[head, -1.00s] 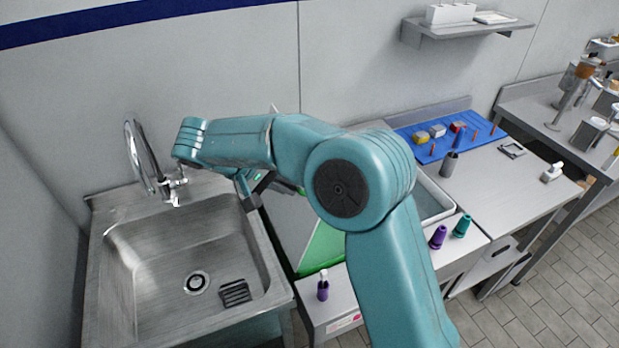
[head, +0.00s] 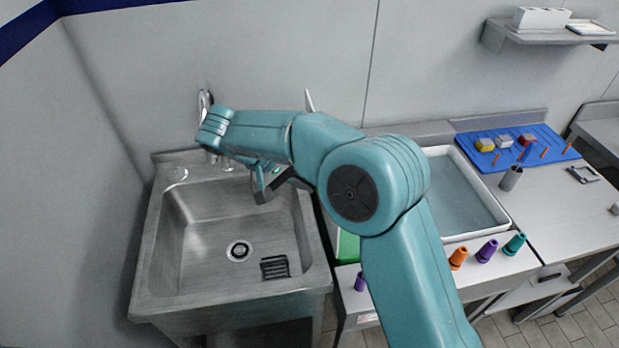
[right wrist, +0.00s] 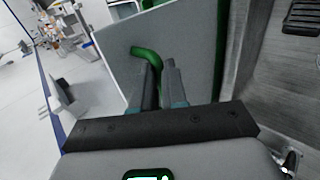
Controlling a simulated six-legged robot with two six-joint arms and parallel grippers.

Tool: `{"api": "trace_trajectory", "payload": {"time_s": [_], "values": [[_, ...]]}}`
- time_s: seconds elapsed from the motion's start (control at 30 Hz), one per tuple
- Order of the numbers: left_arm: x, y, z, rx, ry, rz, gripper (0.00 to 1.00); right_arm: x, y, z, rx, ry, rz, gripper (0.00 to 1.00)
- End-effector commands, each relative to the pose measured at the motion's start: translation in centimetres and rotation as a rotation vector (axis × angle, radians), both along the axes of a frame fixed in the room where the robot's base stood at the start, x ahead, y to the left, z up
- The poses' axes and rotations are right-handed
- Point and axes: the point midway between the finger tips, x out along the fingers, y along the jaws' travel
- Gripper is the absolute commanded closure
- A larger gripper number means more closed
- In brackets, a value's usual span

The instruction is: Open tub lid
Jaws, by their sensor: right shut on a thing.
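The tub (head: 347,247) is green and stands right of the sink, mostly hidden behind my right arm in the head view. In the right wrist view its lid (right wrist: 195,50) is a flat grey panel with a curved green handle (right wrist: 146,53). Green also shows along the panel's right edge. My right gripper (right wrist: 158,68) is shut on the green handle. In the head view my right gripper (head: 265,190) shows dark beyond my arm, near the sink's right rim, its fingertips hidden. A thin pale tip (head: 309,100) rises above my arm, possibly the lid's corner. My left gripper is not in view.
The steel sink (head: 240,220) with its faucet (head: 205,105) lies left. A white tray (head: 455,190) is right of my arm. A blue mat (head: 515,147) holds small items.

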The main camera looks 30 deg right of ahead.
Motion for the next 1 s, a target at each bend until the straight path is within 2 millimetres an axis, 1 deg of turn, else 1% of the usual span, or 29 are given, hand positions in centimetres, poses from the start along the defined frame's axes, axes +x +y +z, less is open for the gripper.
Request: {"api": "trace_trajectory", "payload": {"time_s": [0.03, 0.07, 0.1, 0.17, 0.2, 0.47, 0.53, 0.67, 0.8, 0.9, 1.0], "values": [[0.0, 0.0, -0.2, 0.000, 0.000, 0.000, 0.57, -0.2, 0.0, -1.0, 0.008, 0.018, -0.004, 1.00], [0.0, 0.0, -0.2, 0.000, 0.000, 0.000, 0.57, -0.2, 0.0, -1.0, 0.008, 0.018, -0.004, 1.00], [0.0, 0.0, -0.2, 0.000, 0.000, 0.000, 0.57, -0.2, 0.0, -1.0, 0.008, 0.018, -0.004, 0.84], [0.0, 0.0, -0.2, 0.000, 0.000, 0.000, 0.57, -0.2, 0.0, -1.0, 0.008, 0.018, -0.004, 0.65], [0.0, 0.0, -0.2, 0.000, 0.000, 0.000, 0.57, -0.2, 0.0, -1.0, 0.007, 0.018, -0.003, 0.62], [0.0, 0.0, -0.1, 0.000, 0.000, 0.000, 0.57, -0.1, 0.1, -0.5, 0.005, 0.013, -0.002, 0.62], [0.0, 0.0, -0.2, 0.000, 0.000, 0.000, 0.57, 0.0, 0.4, -0.3, 0.005, 0.012, -0.001, 0.62], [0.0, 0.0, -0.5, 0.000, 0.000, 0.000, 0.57, 0.5, 1.8, 1.1, 0.006, 0.009, -0.001, 0.62], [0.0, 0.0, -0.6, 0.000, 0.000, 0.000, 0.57, 1.1, 3.4, 2.8, 0.007, 0.013, -0.001, 0.62], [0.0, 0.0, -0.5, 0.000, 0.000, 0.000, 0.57, 1.4, 4.2, 3.8, 0.007, 0.014, -0.001, 0.62], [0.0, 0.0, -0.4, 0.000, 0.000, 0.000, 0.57, 1.5, 4.7, 4.3, 0.007, 0.015, -0.003, 0.62]]}}
